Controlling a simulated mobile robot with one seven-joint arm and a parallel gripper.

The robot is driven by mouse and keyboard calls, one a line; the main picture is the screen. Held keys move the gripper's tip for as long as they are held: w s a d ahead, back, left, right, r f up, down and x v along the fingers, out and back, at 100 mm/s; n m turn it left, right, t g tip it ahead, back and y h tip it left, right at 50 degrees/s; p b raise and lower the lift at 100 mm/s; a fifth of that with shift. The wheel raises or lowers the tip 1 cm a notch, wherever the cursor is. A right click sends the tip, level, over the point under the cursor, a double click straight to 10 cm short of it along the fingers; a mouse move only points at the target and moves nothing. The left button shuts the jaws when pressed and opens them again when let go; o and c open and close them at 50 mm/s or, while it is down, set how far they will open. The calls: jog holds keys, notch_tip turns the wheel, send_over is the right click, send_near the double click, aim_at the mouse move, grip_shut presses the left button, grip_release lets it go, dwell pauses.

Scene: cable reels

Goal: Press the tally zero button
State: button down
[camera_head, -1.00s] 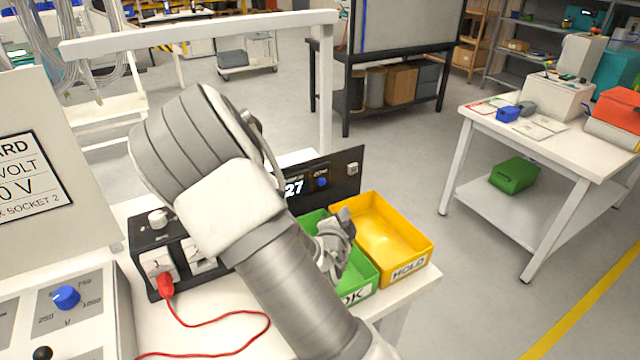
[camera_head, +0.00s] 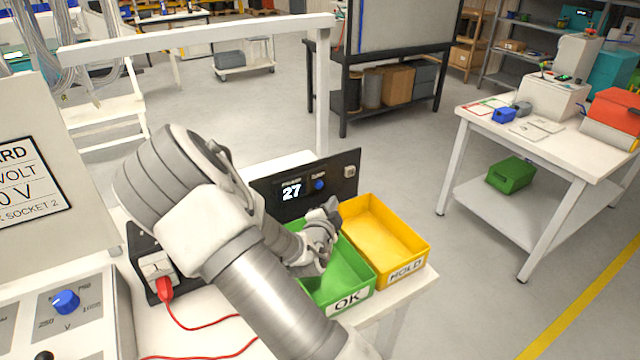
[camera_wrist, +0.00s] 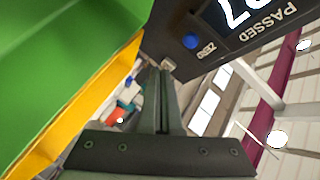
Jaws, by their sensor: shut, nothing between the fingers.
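The black tally panel (camera_head: 272,184) stands at the back of the bench, its display (camera_head: 291,192) reading 27. The blue zero button (camera_head: 319,185) sits right of the display. In the wrist view the blue button (camera_wrist: 190,41) has a small label beside it, and nothing covers it. My gripper (camera_head: 333,205) is shut and empty, above the back of the green OK bin (camera_head: 359,283), in front of and below the button in the picture. In the wrist view the closed fingertips (camera_wrist: 163,72) appear just below and left of the button, apart from it.
The yellow HOLD bin (camera_head: 412,246) stands right of the green one. A small light-coloured fitting (camera_head: 349,171) is on the panel's right end.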

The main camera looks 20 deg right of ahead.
aim_at(319, 185)
jog(key=shift+w+a+b, duration=0.2)
jog(key=shift+w+b, duration=0.05)
jog(key=shift+w, duration=0.75)
jog(key=shift+w+a+b, duration=0.15)
jog(key=shift+w+b, duration=0.05)
jog(key=shift+w, duration=0.8)
jog(key=shift+w, duration=0.1)
dwell(0.4)
jog(key=shift+w+a+b, duration=0.1)
jog(key=shift+w+b, duration=0.25)
jog(key=shift+b, duration=0.05)
jog(key=shift+w+a+b, duration=0.1)
jog(key=shift+w+b, duration=0.25)
jog(key=shift+w, duration=0.05)
dwell(0.5)
dwell(0.4)
jog(key=shift+s+b, duration=0.35)
jog(key=shift+s, duration=0.45)
